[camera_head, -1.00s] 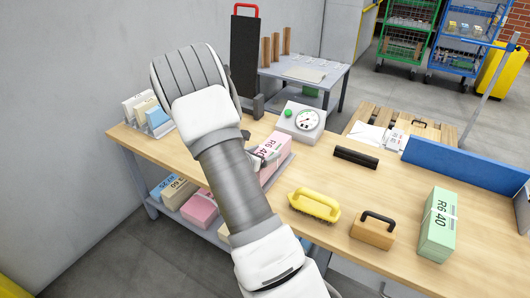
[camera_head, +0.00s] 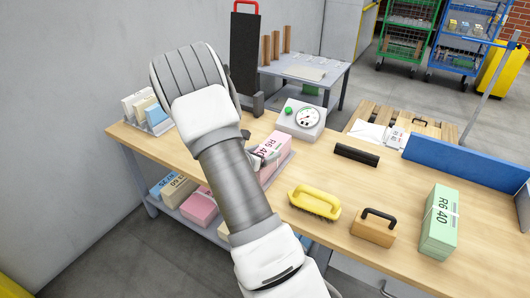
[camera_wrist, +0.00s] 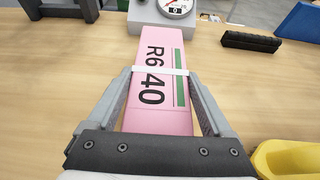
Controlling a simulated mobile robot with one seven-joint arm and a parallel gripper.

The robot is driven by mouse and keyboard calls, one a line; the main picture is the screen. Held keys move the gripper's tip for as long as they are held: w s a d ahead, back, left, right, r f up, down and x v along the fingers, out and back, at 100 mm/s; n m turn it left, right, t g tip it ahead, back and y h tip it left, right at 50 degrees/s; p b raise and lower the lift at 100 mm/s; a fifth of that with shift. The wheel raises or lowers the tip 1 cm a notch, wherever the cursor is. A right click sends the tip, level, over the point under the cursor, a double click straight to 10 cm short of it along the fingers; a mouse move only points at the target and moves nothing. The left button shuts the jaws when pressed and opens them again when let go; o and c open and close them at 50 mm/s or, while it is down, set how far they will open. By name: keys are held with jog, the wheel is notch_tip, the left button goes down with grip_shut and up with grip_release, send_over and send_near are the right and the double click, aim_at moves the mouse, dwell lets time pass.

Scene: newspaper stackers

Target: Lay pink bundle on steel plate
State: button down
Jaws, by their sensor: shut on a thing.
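The pink bundle (camera_head: 273,147), marked R6 40 with a white band and a green stripe, is over the wooden workbench, just in front of the dial scale. It fills the middle of the wrist view (camera_wrist: 155,110). My gripper (camera_wrist: 160,73) is shut on it, with one grey finger along each long side. In the head view my arm hides its near end. I cannot tell whether its underside touches the bench. The dial scale (camera_head: 300,121) has a pale grey body. A flat grey plate (camera_head: 305,74) lies on the small table behind; I cannot tell whether it is the steel plate.
A yellow brush (camera_head: 314,202), a wooden block with a black handle (camera_head: 374,228), a black bar (camera_head: 356,155) and a green bundle (camera_head: 440,222) stand on the bench to the right. A blue barrier (camera_head: 455,168) lines the back right. More bundles lie on the shelf below.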

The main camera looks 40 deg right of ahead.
grip_release()
jog(key=shift+f, duration=0.1)
jog(key=p+v, duration=0.4)
jog(key=v, duration=1.3)
jog(key=shift+r+p, duration=0.3)
jog(key=shift+r, duration=0.05)
